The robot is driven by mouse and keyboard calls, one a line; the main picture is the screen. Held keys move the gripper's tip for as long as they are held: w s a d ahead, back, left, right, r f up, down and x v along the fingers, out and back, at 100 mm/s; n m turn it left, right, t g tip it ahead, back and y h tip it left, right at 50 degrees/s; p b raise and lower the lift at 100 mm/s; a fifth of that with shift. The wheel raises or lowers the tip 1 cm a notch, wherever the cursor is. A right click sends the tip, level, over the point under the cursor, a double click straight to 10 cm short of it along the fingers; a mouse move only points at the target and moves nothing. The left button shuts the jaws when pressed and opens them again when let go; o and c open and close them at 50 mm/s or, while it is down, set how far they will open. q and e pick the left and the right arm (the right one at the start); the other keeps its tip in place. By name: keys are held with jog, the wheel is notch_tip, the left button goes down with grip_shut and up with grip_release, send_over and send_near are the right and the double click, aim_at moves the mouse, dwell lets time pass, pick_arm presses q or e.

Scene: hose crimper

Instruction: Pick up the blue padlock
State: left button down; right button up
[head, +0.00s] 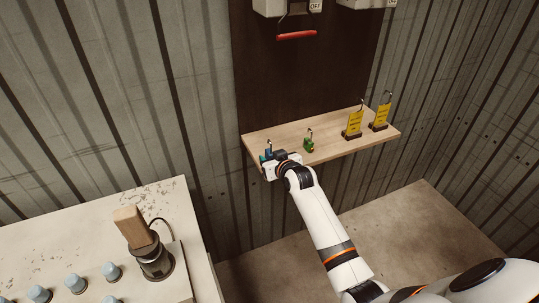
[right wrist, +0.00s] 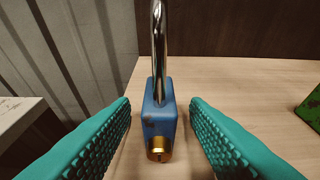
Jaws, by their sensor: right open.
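The blue padlock (right wrist: 160,112) stands upright on the wooden shelf, with its silver shackle up and its brass keyway end low toward the camera in the right wrist view. In the head view the blue padlock (head: 268,151) shows only in part, at the left end of the shelf behind my right gripper. My right gripper (right wrist: 160,125) is open, with one teal finger on each side of the padlock and a gap visible on both sides. In the head view the right gripper (head: 274,158) is at the shelf's front left edge. My left gripper is not in view.
A green padlock (head: 309,144) stands to the right on the wooden shelf (head: 332,148). Two yellow tags (head: 354,123) with hooks stand farther right. A dark panel (head: 300,75) rises behind the shelf. A pale machine (head: 180,215) is at the lower left.

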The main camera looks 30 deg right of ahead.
jog(key=shift+c, duration=0.3)
grip_shut()
notch_tip(320, 180, up, 10)
jog(key=shift+r, duration=0.1)
dwell(0.4)
